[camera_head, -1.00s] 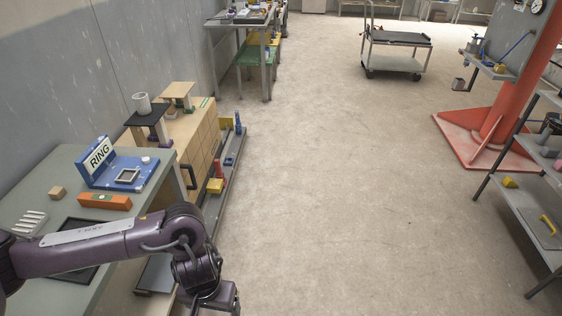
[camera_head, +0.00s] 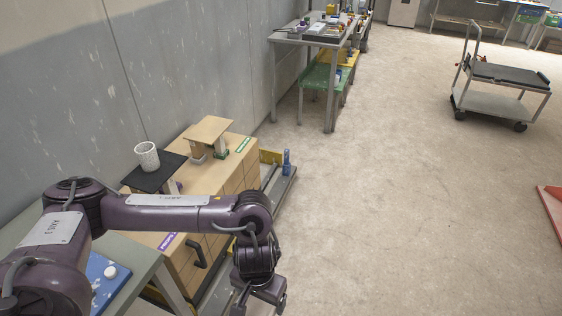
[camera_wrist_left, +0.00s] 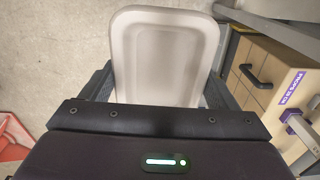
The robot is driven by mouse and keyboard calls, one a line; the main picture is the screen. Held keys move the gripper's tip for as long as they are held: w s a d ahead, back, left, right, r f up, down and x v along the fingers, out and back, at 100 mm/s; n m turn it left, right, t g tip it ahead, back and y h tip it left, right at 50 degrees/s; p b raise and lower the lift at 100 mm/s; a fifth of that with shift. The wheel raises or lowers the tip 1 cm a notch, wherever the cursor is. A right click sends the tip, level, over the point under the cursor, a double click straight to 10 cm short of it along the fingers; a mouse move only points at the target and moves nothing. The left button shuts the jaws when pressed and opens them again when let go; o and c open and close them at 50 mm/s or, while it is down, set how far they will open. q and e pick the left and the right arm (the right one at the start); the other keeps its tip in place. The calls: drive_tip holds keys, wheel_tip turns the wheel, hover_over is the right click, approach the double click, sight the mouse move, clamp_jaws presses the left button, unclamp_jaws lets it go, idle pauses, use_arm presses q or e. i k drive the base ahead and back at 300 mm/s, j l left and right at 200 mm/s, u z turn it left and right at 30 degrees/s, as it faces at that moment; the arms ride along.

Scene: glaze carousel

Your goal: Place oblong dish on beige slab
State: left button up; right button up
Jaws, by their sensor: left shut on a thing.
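The oblong dish (camera_wrist_left: 165,58) is pale off-white with a raised rim. It shows in the left wrist view, held by my left gripper, over the floor. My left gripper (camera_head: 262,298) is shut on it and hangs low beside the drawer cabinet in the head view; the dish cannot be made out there. The beige slab (camera_head: 209,129) is a flat top on a short support at the back of the cabinet, beyond my gripper, and looks bare. My right gripper is not in view.
A black slab (camera_head: 150,178) bearing a white perforated cup (camera_head: 147,156) stands nearer than the beige one. The wooden cabinet (camera_head: 228,182) has black handles facing the aisle. A blue bottle-like object (camera_head: 287,162) stands beyond it. A trolley (camera_head: 500,90) is far right; the floor between is clear.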

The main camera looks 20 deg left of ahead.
sight(214, 129)
drive_tip(key=i, duration=0.95)
drive_tip(key=i+u, duration=0.15)
drive_tip(key=i, duration=0.85)
drive_tip(key=i+u, duration=0.35)
drive_tip(key=i+l+u, duration=0.1)
drive_tip(key=i+u, duration=0.2)
drive_tip(key=i+l+u, duration=0.2)
drive_tip(key=i+u, duration=0.15)
drive_tip(key=i+j+u, duration=0.1)
drive_tip(key=i+u, duration=0.5)
drive_tip(key=u, duration=0.15)
drive_tip(key=i+u, duration=0.4)
drive_tip(key=k, duration=0.1)
